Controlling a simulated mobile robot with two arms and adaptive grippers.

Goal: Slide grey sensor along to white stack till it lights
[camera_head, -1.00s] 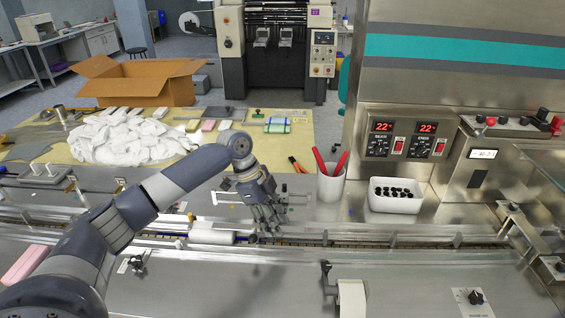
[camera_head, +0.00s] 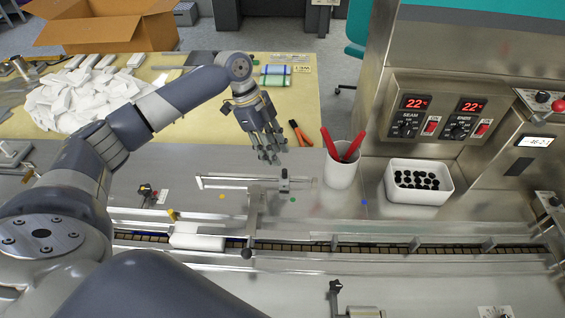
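A slim grey bracket (camera_head: 256,206), which looks like the sensor, stands by a ruler-like rail (camera_head: 225,182) and reaches over the conveyor channel to a dark knob. A small dark clamp (camera_head: 284,181) sits at the rail's right end. I see no lit lamp on either. A white stack (camera_head: 197,239) lies in the channel, left of the bracket and apart from it. My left gripper (camera_head: 270,157) has its fingers spread and empty, above and behind the rail, touching neither bracket nor stack. My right gripper is not in view.
A white cup (camera_head: 340,174) with red-handled tools and a white bin of black parts (camera_head: 400,197) stand right of the rail. Orange-handled pliers (camera_head: 300,133) lie behind. A heap of white packs (camera_head: 75,100) covers the yellow mat at left. The control panel (camera_head: 436,117) rises at right.

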